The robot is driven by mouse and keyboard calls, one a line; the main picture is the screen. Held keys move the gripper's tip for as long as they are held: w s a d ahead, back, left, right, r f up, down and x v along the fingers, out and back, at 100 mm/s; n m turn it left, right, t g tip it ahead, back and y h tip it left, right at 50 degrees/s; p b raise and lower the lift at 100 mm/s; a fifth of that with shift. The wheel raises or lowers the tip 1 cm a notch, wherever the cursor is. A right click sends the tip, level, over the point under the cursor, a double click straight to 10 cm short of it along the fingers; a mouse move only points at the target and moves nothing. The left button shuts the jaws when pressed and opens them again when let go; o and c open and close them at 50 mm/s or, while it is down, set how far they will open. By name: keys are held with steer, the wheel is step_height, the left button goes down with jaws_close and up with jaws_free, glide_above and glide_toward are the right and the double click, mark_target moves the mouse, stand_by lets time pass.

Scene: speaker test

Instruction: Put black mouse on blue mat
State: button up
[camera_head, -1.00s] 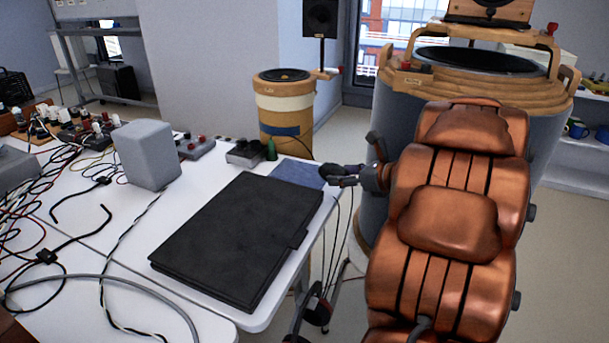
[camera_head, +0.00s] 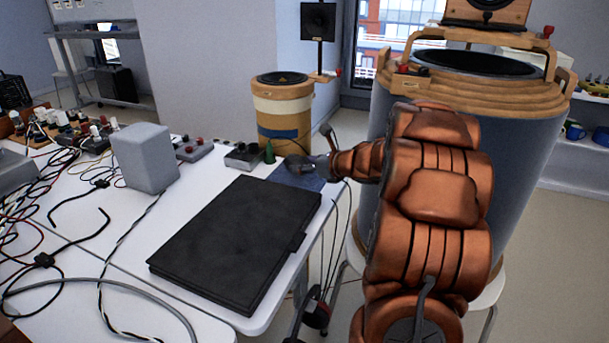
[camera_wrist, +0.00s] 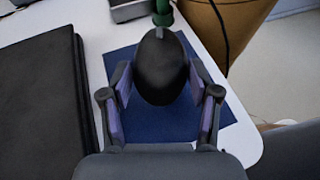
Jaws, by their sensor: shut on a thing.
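The black mouse (camera_wrist: 162,68) is between the fingers of my gripper (camera_wrist: 160,80) in the wrist view, and the gripper is shut on it. The blue mat (camera_wrist: 150,125) lies under the mouse on the white table. I cannot tell whether the mouse touches the mat or is a little above it. In the head view my gripper (camera_head: 305,166) is over the blue mat (camera_head: 308,183) near the table's right edge. The arm and gripper hide part of the mat there, and the mouse is hard to make out.
A black folder (camera_head: 235,245) lies just left of the mat. A small green bottle (camera_head: 269,153) and a grey box with knobs (camera_head: 243,156) stand behind it. The table's right edge is close.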

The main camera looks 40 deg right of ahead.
mark_target(305, 181)
steer(key=shift+f, duration=1.55)
steer(key=shift+f+b, duration=0.1)
steer(key=shift+b, duration=0.25)
steer(key=o, duration=1.3)
steer(key=shift+r+p, duration=0.25)
steer(key=shift+p, duration=0.05)
steer(key=v, duration=1.2)
